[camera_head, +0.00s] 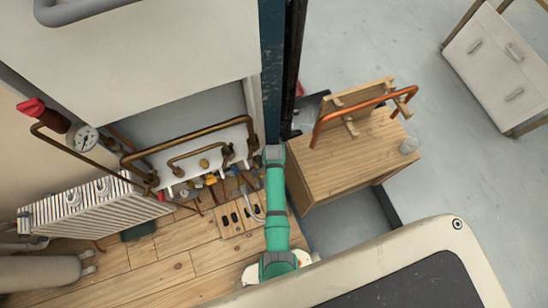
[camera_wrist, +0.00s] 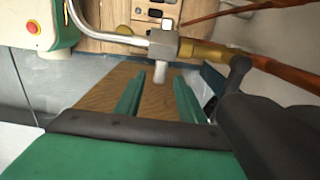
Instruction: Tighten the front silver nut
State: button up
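In the wrist view a silver nut (camera_wrist: 163,43) sits at the end of a brass fitting (camera_wrist: 205,52), where a bent silver tube (camera_wrist: 95,30) joins it. A short silver stub (camera_wrist: 160,72) points from it toward my gripper. My gripper (camera_wrist: 158,88) has two green fingers standing apart, with nothing held between them. The fingertips are just short of the stub, and I see no contact with the nut. In the head view my gripper and the nut cannot be clearly made out.
A copper pipe (camera_wrist: 290,72) runs right from the fitting. In the head view, brass pipes (camera_head: 190,140) cross a white panel, with a gauge (camera_head: 84,138) and radiator (camera_head: 90,205) at left.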

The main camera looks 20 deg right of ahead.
jog(key=shift+f, duration=0.95)
grip_shut()
jog(key=shift+w+d+f+y, duration=0.1)
jog(key=shift+d+f+y, duration=0.25)
jog(key=shift+y, duration=0.55)
jog(key=shift+d+f+y, duration=0.1)
jog(key=shift+f+y, duration=0.3)
jog(key=shift+y, duration=0.35)
jog(key=shift+f+y, duration=0.35)
jog(key=shift+y, duration=0.4)
grip_release()
